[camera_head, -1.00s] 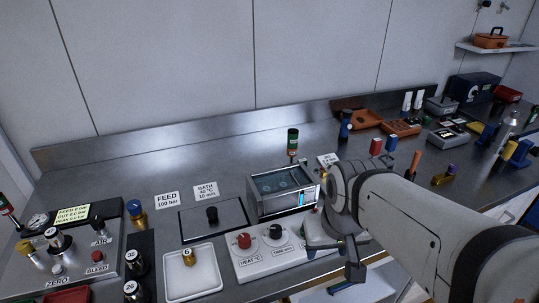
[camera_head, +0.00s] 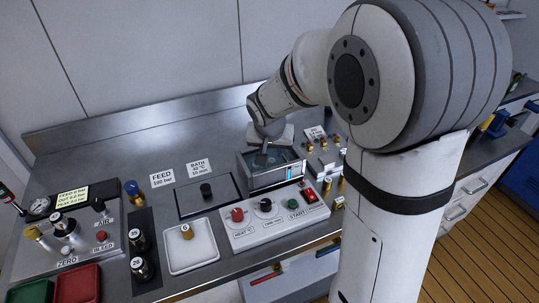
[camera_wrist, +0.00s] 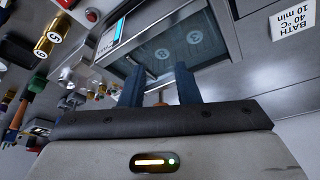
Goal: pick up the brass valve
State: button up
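A small brass valve-like piece (camera_head: 187,231) stands upright in the white tray (camera_head: 190,263) in the head view. Other small brass pieces (camera_head: 327,187) stand right of the glass-topped bath (camera_head: 275,178), and a numbered brass cylinder (camera_wrist: 47,42) shows at upper left in the wrist view. I cannot tell which one is the valve the task names. My gripper (camera_head: 262,157) is over the bath, well apart from the tray. In the wrist view my gripper (camera_wrist: 160,82) has its two dark fingers spread, with the bath window beyond and no valve held.
A white control panel (camera_head: 268,218) with knobs lies in front of the bath. The gauge box (camera_head: 70,232), red bin (camera_head: 75,284) and green bin (camera_head: 30,290) are at far left. The back counter is clear.

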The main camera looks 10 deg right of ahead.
aim_at(271, 162)
jog(key=p+x, duration=0.1)
jog(key=x, duration=0.6)
jog(key=shift+a+f, duration=0.1)
jog(key=shift+f, duration=0.35)
jog(key=shift+c, duration=0.3)
grip_shut()
